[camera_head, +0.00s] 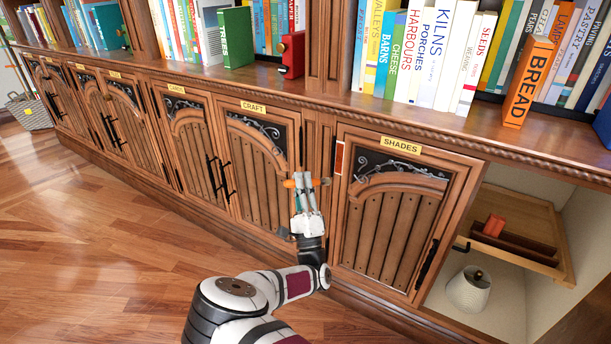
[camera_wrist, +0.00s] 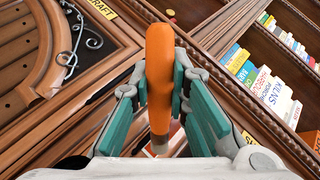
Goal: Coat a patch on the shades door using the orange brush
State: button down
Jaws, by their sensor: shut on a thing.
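The shades door (camera_head: 390,225) is a brown wooden cabinet door with a yellow SHADES label (camera_head: 401,146). My gripper (camera_head: 303,190) is in front of the pillar between the craft door (camera_head: 256,170) and the shades door, left of and below the patch. It is shut on the orange brush (camera_head: 291,183), held about level. In the wrist view the brush's orange handle (camera_wrist: 160,70) lies between the teal finger pads, with a pale collar at its lower end. The bristles are not clear.
Right of the shades door is an open compartment with a wooden tray (camera_head: 515,252) holding a red-orange block and a white lampshade (camera_head: 468,290) below. A projecting counter edge (camera_head: 400,115) runs above the doors, with books on it. The wooden floor (camera_head: 100,240) at left is clear.

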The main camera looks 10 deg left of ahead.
aim_at(293, 186)
jog(key=shift+s+a, duration=0.1)
jog(key=shift+s, duration=0.25)
jog(key=shift+s+a+p, duration=0.25)
jog(key=shift+s+p, duration=0.2)
jog(key=shift+s, duration=0.25)
jog(key=shift+s+a+p, duration=0.25)
jog(key=shift+s+p, duration=0.15)
jog(key=shift+s, duration=0.3)
jog(key=shift+w, duration=0.1)
jog(key=w+d+b, duration=0.2)
jog(key=w, duration=0.4)
jog(key=shift+w+d+b, duration=0.25)
jog(key=shift+w+b, duration=0.05)
jog(key=shift+w, duration=0.1)
jog(key=shift+w+d+b, duration=0.3)
jog(key=shift+w+b, duration=0.05)
jog(key=shift+w, duration=0.45)
dwell(0.7)
